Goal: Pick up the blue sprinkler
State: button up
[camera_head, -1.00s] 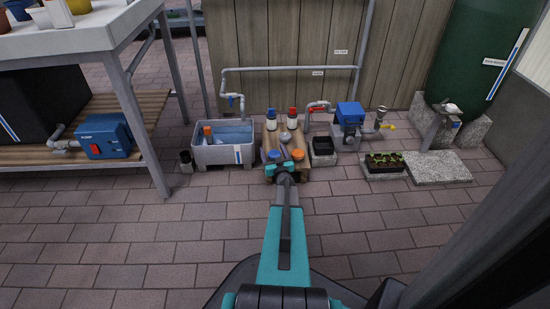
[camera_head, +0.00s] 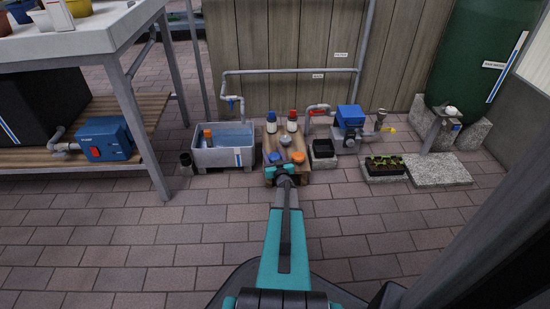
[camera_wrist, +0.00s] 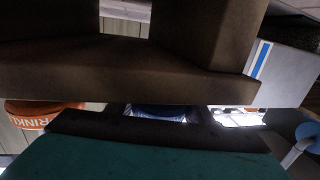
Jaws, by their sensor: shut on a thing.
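The blue sprinkler (camera_head: 275,156) shows as a small blue shape at the front left of the low wooden stand (camera_head: 270,174), right at my gripper (camera_head: 284,170). In the wrist view a dark blue part (camera_wrist: 155,112) shows between the dark jaw parts above my teal gripper body. My gripper is shut on it, and the jaws hide most of it. An orange sprinkler (camera_head: 298,157) sits to its right on the stand. It shows at the left edge of the wrist view (camera_wrist: 42,114), with part of its lettering visible.
A blue-capped bottle (camera_head: 271,122) and a red-capped bottle (camera_head: 292,121) stand behind on the stand. A grey water tub (camera_head: 212,157) is left of it. A black tray (camera_head: 322,152) and a blue pump (camera_head: 350,116) are right. The paving in front is mostly clear.

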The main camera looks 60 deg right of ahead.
jog(key=shift+r, duration=0.15)
jog(key=shift+r+p, duration=0.7)
jog(key=shift+r, duration=0.1)
jog(key=shift+s+a+r+p, duration=0.1)
jog(key=shift+s+r+p, duration=0.15)
jog(key=shift+r+p, duration=0.3)
jog(key=shift+s+r+p, duration=0.25)
jog(key=shift+r+p, duration=0.2)
jog(key=shift+r, duration=0.15)
jog(key=s+a+p, duration=0.1)
jog(key=s, duration=0.4)
jog(key=s+a+p, duration=0.1)
jog(key=s+p, duration=0.1)
jog(key=s, duration=0.2)
jog(key=s+a+p, duration=0.1)
jog(key=s+p, duration=0.1)
jog(key=s, duration=0.3)
jog(key=shift+s+r, duration=0.3)
jog(key=shift+r, duration=0.1)
